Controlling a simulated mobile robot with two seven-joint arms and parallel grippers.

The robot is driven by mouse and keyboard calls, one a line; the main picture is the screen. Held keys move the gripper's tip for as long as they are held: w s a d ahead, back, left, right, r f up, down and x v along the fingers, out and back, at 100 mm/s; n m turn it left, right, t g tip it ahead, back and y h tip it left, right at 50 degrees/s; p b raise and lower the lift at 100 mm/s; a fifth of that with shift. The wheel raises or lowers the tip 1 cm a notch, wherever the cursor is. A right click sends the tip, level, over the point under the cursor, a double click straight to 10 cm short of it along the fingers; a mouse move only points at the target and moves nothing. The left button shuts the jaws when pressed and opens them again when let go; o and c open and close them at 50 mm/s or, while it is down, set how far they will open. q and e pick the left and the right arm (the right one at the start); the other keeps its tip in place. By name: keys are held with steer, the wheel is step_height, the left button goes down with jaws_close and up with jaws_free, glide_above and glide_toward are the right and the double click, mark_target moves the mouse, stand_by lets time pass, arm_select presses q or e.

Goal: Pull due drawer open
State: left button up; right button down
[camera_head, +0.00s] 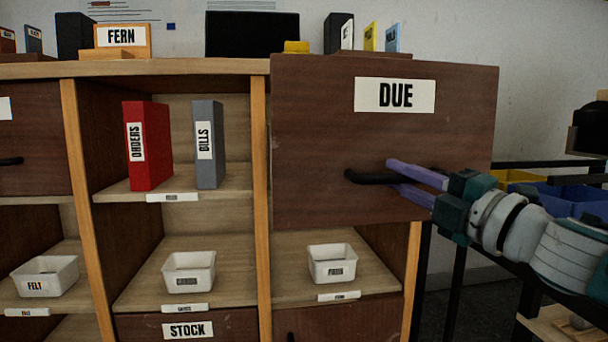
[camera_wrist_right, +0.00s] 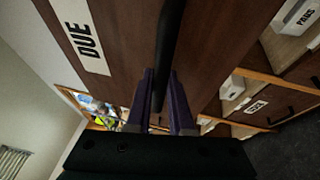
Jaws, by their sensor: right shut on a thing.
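The DUE drawer (camera_head: 310,140) has a dark brown front with a white DUE label. It stands out from the cabinet at the upper right, so it is at least partly open; its inside is hidden. Its black bar handle (camera_head: 372,177) is low on the front. My right gripper (camera_head: 402,178) is shut on the handle, with purple fingers on either side of the bar. The right wrist view also shows the fingers (camera_wrist_right: 160,100) around the handle (camera_wrist_right: 168,50), and the drawer front (camera_wrist_right: 130,30) with its label. My left gripper is not in view.
Left of the drawer, an open shelf holds a red ORDERS binder (camera_head: 148,146) and a grey BILLS binder (camera_head: 208,144). White bins (camera_head: 332,264) stand on the lower shelves. A STOCK drawer (camera_head: 240,327) is at the bottom. Blue bins (camera_head: 560,199) stand behind my right arm.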

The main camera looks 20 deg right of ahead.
steer(key=shift+w, duration=0.1)
steer(key=c, duration=0.8)
jaws_free()
steer(key=p+v, duration=0.1)
steer(key=v, duration=0.9)
steer(key=shift+p, duration=0.35)
steer(key=shift+r, duration=0.1)
